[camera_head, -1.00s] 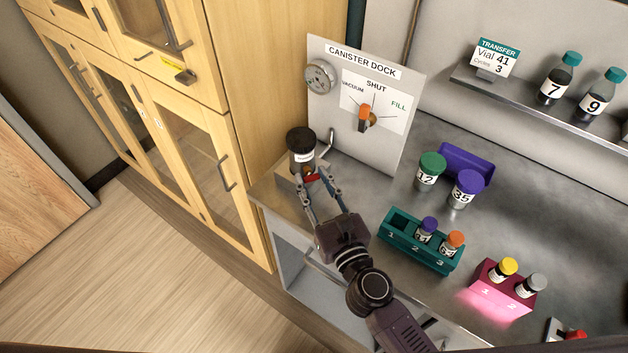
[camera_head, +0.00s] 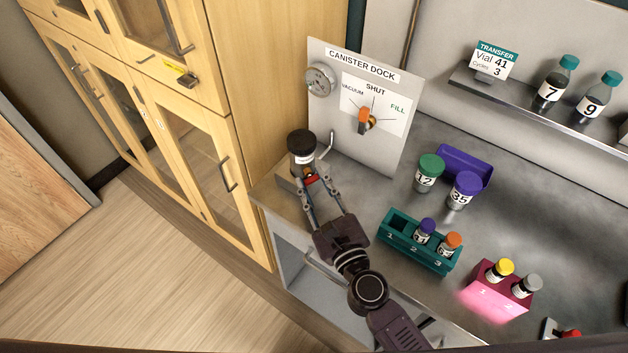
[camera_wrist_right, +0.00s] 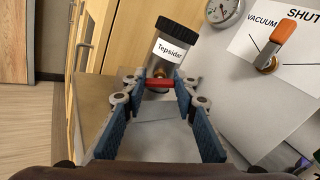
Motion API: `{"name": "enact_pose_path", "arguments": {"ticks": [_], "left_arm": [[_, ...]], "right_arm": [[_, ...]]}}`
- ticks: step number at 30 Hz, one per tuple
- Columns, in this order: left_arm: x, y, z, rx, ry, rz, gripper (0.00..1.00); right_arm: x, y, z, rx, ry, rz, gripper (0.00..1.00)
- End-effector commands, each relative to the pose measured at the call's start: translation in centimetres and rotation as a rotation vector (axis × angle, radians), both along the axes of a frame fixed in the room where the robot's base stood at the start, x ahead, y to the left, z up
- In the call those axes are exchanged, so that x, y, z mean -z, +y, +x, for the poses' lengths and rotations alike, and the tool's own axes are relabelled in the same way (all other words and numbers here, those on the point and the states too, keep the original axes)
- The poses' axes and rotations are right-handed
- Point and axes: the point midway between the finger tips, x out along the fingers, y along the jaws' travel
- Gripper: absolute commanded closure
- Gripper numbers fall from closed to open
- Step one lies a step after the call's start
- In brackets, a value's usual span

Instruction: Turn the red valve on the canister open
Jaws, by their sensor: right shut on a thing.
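The canister (camera_head: 302,143) is dark with a black cap and a white label, standing upright at the foot of the dock panel. In the right wrist view the canister (camera_wrist_right: 171,50) has a label that appears to read "Tepsidar". The red valve (camera_wrist_right: 160,83) is a short bar on a brass fitting at the canister's lower front, lying crosswise. My right gripper (camera_wrist_right: 159,86) has its fingertips at the two ends of this bar and is shut on it. In the head view the right gripper (camera_head: 312,181) partly hides the valve. My left gripper is not in view.
The Canister Dock panel (camera_head: 350,140) stands behind, with a gauge (camera_head: 320,79) and an orange-handled selector (camera_head: 364,121) near SHUT. A teal rack (camera_head: 400,245) with vials is right of my arm. Wooden cabinets (camera_head: 180,120) stand at left.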

Motion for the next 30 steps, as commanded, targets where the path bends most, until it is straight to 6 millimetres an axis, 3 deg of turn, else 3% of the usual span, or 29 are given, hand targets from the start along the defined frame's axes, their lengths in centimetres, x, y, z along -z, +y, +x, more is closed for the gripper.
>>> {"name": "enact_pose_path", "arguments": {"ticks": [12,29,30], "left_arm": [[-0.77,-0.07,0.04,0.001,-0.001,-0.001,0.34],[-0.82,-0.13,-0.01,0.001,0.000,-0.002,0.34],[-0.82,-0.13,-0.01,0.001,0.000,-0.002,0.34]], "right_arm": [[-0.05,0.07,-0.02,0.000,-0.079,-0.207,0.98],[0.02,0.09,-0.02,0.000,-0.093,-0.243,0.98],[0.02,0.09,-0.02,0.000,-0.093,-0.243,0.72]]}}
